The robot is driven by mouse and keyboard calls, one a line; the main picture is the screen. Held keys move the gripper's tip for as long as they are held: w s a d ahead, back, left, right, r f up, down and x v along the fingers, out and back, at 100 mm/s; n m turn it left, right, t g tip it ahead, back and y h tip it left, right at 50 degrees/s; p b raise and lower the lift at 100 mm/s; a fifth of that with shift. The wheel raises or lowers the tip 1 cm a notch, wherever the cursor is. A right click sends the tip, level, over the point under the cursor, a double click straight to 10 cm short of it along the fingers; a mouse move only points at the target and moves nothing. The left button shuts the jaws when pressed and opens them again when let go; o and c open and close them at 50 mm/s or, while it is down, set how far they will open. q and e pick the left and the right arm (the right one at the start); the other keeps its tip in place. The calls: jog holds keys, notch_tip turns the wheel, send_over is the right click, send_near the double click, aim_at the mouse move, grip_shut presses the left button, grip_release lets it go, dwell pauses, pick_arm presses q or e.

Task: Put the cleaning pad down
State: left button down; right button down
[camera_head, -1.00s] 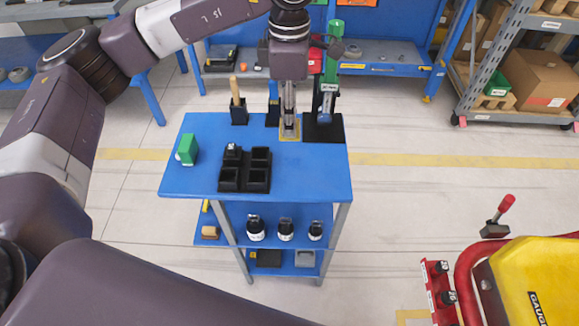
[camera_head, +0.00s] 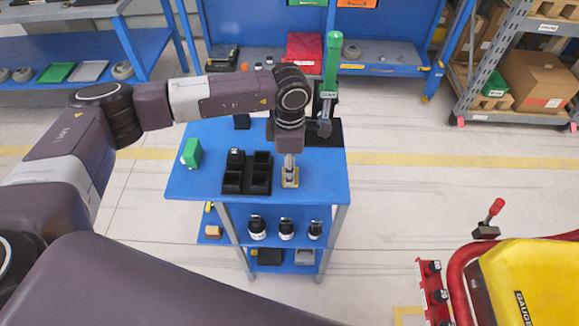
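The cleaning pad (camera_head: 290,182) looks like a small yellowish block with grey on it. It is at the fingertips of my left gripper (camera_head: 289,168), which points straight down over the blue table top (camera_head: 325,182), right of the black compartment holder. The fingers appear closed on the pad. I cannot tell whether the pad touches the table or hangs just above it. My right gripper is not in view.
A black compartment holder (camera_head: 247,188) stands close left of the pad; a green block (camera_head: 191,153) is farther left. A green-handled press (camera_head: 331,75) on a black base stands behind. The table's front right is clear. Bottles (camera_head: 286,229) stand on the shelf below.

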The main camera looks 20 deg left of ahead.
pick_arm(q)
jog(key=shift+s+f, duration=0.2)
jog(key=shift+f, duration=0.05)
jog(key=c, duration=1.8)
grip_release()
jog(key=shift+f, duration=0.1)
jog(key=o, duration=0.7)
jog(key=shift+w+f, duration=0.15)
jog(key=shift+w, duration=0.05)
